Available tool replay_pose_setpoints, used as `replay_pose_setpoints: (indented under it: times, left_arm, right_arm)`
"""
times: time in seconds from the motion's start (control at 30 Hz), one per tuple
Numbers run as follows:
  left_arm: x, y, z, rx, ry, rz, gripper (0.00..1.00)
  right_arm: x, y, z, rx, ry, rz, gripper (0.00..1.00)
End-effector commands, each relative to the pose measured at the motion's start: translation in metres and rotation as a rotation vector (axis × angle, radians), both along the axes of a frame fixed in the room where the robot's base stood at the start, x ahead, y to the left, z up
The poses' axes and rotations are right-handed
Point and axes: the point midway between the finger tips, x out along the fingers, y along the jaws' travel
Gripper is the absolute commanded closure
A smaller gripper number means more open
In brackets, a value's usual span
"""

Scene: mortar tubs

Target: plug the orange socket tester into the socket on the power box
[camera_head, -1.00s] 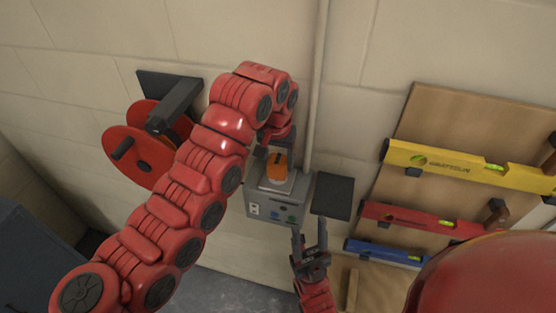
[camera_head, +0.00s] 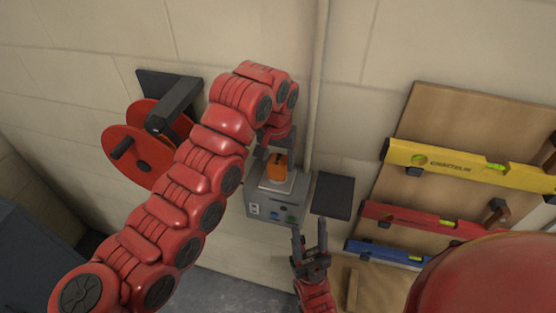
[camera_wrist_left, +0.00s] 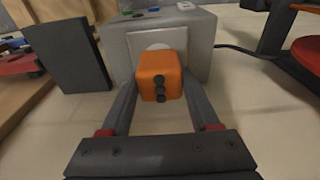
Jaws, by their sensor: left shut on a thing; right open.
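The orange socket tester (camera_head: 278,165) stands at the top face of the grey power box (camera_head: 262,211), over the pale socket plate. My left gripper (camera_wrist_left: 160,88) is shut on the tester, one finger on each side. The pale socket (camera_wrist_left: 153,48) is mostly hidden behind the tester, and I cannot tell whether the prongs are inside it. My right gripper (camera_head: 311,240) is open and empty, just below the power box.
A dark flat panel (camera_head: 333,196) sits just right of the box. A grey pipe (camera_head: 316,90) runs up the wall behind. A red reel (camera_head: 136,152) hangs at left. Yellow (camera_head: 460,165), red (camera_head: 420,219) and blue (camera_head: 385,253) levels hang on a wooden board at right.

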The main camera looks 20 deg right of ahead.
Motion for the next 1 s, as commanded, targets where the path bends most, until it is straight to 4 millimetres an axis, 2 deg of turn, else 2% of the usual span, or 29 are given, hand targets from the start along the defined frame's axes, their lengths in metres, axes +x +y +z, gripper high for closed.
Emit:
replay_pose_setpoints:
  times: [0.43, 0.47, 0.63, 0.67, 1.0]
  left_arm:
    - [0.0, 0.0, -0.0102, 0.0, 0.0, 0.0, 0.87]
    - [0.0, 0.0, -0.0099, 0.0, 0.0, 0.0, 0.36]
    - [0.0, 0.0, -0.0091, 0.0, 0.0, 0.0, 0.06]
    - [0.0, 0.0, -0.0091, 0.0, 0.0, 0.0, 0.03]
    - [0.0002, 0.0002, -0.0071, 0.0, -0.001, 0.0, 0.03]
  right_arm:
    - [0.0001, 0.0, -0.0098, 0.0, 0.0, 0.0, 0.5]
    - [0.0, 0.0, -0.0095, 0.0, 0.0, 0.0, 0.5]
    - [-0.0001, 0.0, -0.0087, 0.0, 0.0, 0.0, 0.5]
    - [0.0, 0.0, -0.0087, 0.0, 0.0, 0.0, 0.5]
    - [0.0001, 0.0, -0.0092, 0.0, 0.0, 0.0, 0.5]
